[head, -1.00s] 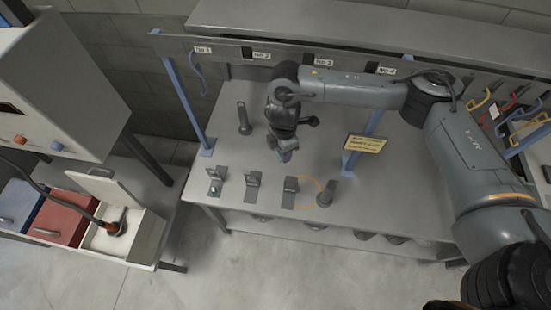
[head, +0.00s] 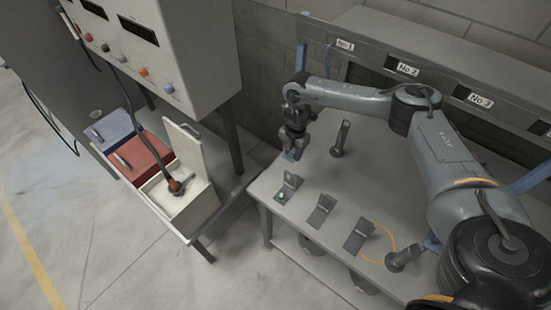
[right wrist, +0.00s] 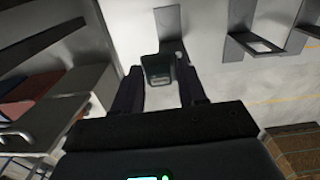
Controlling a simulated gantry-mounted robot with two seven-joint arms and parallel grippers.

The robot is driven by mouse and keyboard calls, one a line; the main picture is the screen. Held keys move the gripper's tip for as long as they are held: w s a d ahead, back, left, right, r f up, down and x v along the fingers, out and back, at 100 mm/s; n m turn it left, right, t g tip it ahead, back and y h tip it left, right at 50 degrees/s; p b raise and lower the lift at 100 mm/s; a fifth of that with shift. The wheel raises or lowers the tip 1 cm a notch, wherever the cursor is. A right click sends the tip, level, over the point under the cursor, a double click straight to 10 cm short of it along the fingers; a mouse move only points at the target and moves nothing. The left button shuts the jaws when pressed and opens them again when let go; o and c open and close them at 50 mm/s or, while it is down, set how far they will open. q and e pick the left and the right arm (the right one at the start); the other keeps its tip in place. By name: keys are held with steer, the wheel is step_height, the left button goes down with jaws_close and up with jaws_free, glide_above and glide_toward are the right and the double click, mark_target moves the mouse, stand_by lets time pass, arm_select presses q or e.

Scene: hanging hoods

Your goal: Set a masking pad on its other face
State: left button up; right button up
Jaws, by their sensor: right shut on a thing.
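My right gripper (head: 292,153) is above the back left of the grey table (head: 262,187), behind the leftmost stand. In the right wrist view its two dark fingers (right wrist: 160,90) are shut on a small dark grey block, which I take to be the masking pad (right wrist: 157,66). In the head view only a small bluish bit shows at the fingertips, and which face of the pad is down cannot be told. The leftmost angled stand (head: 291,183) has a small teal spot at its foot. My left gripper is not in view.
Two more angled stands (head: 321,211) (head: 358,236) line the table's front edge. A dark upright handle-like tool (head: 340,139) stands behind, and another (head: 403,258) stands front right by an orange loop (head: 381,244).

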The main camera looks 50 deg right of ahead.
steer(key=f+b, duration=0.3)
steer(key=f, duration=0.1)
steer(key=s+d+f+b, duration=0.1)
steer(key=f+b, duration=0.3)
steer(key=s+d+f+b, duration=0.1)
steer(key=f+b, duration=0.3)
steer(key=shift+d+f, duration=0.15)
step_height(320, 180, down, 4)
steer(key=b, duration=0.4)
stand_by(0.9)
steer(key=shift+f, duration=0.2)
stand_by(0.6)
steer(key=o, duration=1.1)
